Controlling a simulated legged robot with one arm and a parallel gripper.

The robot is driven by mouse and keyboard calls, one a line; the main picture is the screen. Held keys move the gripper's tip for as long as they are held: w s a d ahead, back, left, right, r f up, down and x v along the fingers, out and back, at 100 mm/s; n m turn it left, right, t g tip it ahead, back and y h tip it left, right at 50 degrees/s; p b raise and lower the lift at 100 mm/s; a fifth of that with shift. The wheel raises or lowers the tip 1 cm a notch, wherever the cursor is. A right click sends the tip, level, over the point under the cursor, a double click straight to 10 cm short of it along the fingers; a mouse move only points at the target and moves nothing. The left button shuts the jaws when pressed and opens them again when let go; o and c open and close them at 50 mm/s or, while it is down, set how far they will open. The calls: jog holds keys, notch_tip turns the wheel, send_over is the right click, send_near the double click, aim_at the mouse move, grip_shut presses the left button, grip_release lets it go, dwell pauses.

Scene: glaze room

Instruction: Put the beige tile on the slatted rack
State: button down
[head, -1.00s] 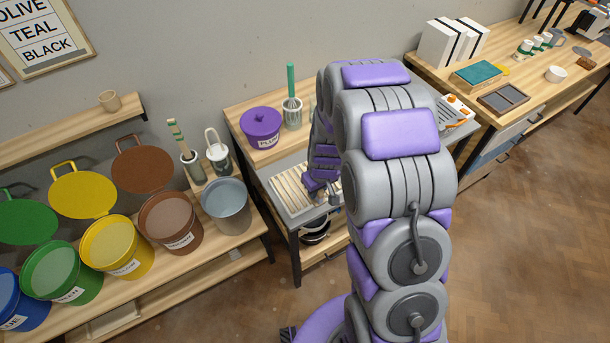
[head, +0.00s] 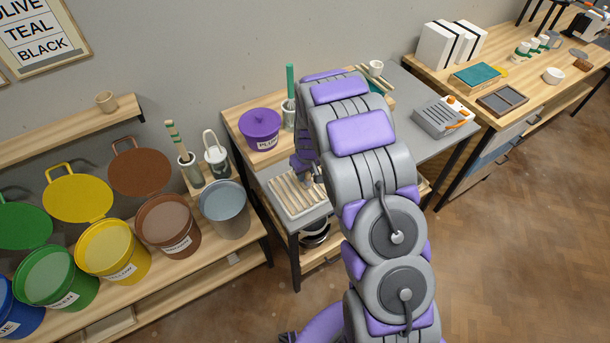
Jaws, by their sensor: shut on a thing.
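The slatted rack (head: 285,196) lies on the grey top of the middle table, with pale slats over a light tray. My gripper (head: 308,182) is over the right back part of the rack, small and partly covered by my own arm. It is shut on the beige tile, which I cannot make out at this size. Whether the tile touches the slats cannot be told. The front left slats show bare.
A grey device (head: 442,117) sits on the table at right. Several glaze buckets, including a brown one (head: 168,226), stand at left.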

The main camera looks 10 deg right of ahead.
jog(key=shift+a+f, duration=0.1)
jog(key=shift+f, duration=0.35)
jog(key=shift+r, duration=0.1)
jog(key=c, duration=1)
grip_release()
